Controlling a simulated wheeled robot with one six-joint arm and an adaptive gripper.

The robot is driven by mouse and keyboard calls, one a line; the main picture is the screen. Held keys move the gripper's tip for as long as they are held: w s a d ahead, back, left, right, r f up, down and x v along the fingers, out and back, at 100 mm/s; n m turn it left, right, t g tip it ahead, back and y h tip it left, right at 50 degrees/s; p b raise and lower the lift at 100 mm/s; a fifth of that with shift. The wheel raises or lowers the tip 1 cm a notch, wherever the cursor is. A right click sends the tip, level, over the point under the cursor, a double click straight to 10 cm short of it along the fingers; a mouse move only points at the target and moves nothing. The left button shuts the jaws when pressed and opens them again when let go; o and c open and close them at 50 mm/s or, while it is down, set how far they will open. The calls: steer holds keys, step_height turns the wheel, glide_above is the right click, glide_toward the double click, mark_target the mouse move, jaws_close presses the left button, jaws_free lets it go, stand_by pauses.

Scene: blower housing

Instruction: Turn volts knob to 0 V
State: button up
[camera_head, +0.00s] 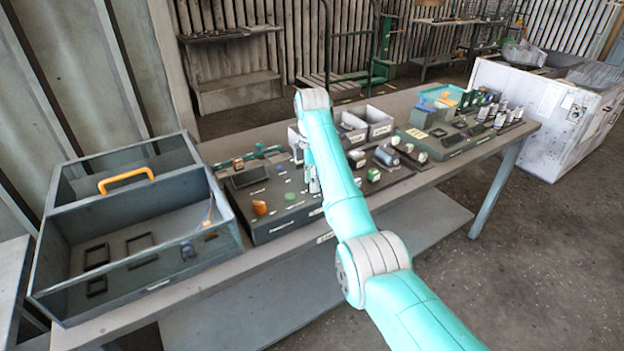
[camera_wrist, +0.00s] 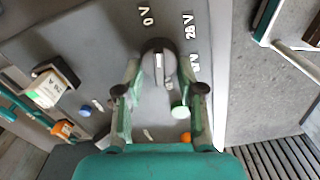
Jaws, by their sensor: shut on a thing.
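The volts knob (camera_wrist: 157,58) is a dark round knob with a pale pointer line, on the grey panel (camera_wrist: 105,35) in the wrist view. Its pointer line runs nearly upright in that picture. The label 0 V (camera_wrist: 147,16) is above and slightly left of it; 28 V (camera_wrist: 190,25) is above right, with another partly hidden label below that. My gripper (camera_wrist: 160,72) is shut on the knob, one finger on each side. In the head view my gripper (camera_head: 313,180) is low over the panel box, and my arm hides the knob.
An orange knob (camera_wrist: 186,137) and a green button (camera_wrist: 180,112) sit close to my right finger. A grey open bin (camera_head: 140,283) with an orange handle stands left on the bench (camera_head: 400,195). Grey boxes (camera_head: 378,122) and small parts lie to the right.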

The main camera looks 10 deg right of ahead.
steer(key=shift+s+n, duration=0.15)
steer(key=shift+n, duration=1.15)
steer(key=o, duration=1.1)
steer(key=shift+o, duration=0.2)
